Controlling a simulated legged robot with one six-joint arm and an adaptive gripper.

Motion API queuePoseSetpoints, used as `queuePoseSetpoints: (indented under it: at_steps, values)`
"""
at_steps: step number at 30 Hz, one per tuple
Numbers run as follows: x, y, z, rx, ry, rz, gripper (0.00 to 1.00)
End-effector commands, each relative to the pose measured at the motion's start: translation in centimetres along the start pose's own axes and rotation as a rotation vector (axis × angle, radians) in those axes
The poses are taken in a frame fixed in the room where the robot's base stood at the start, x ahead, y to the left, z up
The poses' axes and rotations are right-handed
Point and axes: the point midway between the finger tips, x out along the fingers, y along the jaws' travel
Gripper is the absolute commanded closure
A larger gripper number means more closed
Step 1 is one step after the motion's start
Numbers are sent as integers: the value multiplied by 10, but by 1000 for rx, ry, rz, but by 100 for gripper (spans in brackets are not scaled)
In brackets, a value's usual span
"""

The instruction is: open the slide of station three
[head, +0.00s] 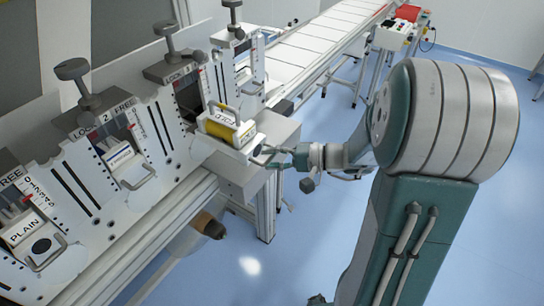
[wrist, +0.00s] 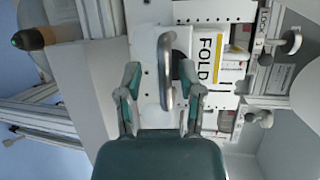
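The slide with the yellow-striped block (head: 228,129) sticks out from the third panel from the left in the head view. A grey bar handle (wrist: 167,75) stands out in front of this face. My gripper (wrist: 161,75) is open, with one finger on each side of the handle and visible gaps between. In the head view my gripper (head: 272,155) is at the slide's right end, small and partly hard to make out.
Other stations stand to the left, with a PLAIN slide (head: 30,235) and a white slide (head: 127,163). Dark knobs (head: 72,70) top the panels. A conveyor (head: 318,40) runs behind. A brown-tipped cylinder (head: 209,225) juts out below. Blue floor is clear at front.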

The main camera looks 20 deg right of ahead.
Motion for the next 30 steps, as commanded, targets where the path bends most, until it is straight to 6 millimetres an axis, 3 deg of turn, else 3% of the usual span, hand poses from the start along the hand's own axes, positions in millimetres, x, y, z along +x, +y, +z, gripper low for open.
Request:
queuePoseSetpoints:
  at_steps: [7,11,24,30]
  values:
    - [-1,-2,-1,-4,2,-3,50]
    - [-13,-2,-2,-5,6,-4,50]
    - [-96,0,-2,-2,5,-3,50]
    - [-117,0,-1,-1,2,-2,50]
